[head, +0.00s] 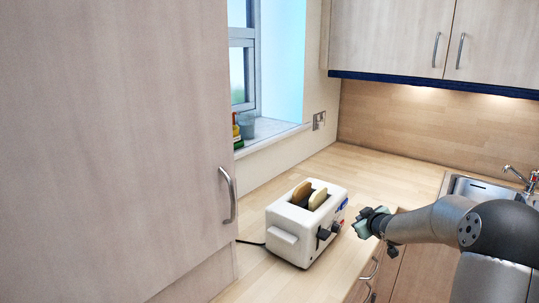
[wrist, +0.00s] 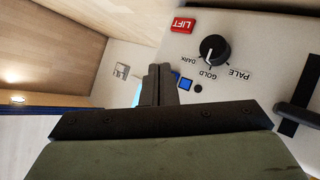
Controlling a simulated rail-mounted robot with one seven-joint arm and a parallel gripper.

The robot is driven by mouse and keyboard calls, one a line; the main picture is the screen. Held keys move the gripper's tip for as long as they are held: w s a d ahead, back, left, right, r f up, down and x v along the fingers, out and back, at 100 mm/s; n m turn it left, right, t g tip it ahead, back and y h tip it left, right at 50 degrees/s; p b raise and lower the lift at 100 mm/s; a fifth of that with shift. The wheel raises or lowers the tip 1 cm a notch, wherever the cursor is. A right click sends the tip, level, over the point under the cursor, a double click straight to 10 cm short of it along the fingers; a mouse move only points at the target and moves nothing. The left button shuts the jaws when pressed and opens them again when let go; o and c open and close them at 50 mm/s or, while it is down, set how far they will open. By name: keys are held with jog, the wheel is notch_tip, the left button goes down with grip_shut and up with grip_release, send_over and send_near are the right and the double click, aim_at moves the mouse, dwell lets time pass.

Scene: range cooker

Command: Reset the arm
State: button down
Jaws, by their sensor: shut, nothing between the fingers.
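My gripper (head: 367,222) is at the end of my arm, just right of the white toaster (head: 311,226) in the head view. In the wrist view my gripper (wrist: 160,80) has its dark fingers together and empty, close to the toaster's control panel (wrist: 250,50). I cannot tell whether they touch it. The panel shows a black dial (wrist: 213,48), a red LIFT button (wrist: 183,25) and a black lever (wrist: 298,100) at the right. Two slices of bread (head: 309,194) stick up from the toaster's slots.
The toaster stands on a wooden worktop (head: 360,168), with free room behind it. A tall cabinet (head: 110,140) fills the left side. A sink (head: 480,188) with a tap is at the right. Wall cupboards (head: 400,35) hang above. Drawer handles (head: 370,268) stick out below the worktop edge.

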jog(key=s+a+m+g, duration=0.2)
jog(key=s+a, duration=0.4)
jog(key=s, duration=0.8)
jog(key=s+a+m+g, duration=0.2)
jog(key=s+a+g, duration=0.3)
jog(key=s, duration=1)
jog(key=s+a+m+g, duration=0.1)
jog(key=s+a+g, duration=0.3)
jog(key=s, duration=1)
jog(key=a, duration=0.3)
jog(key=shift+s+a+r+m, duration=0.15)
jog(key=shift+a+r+m, duration=0.2)
jog(key=shift+r+m, duration=0.05)
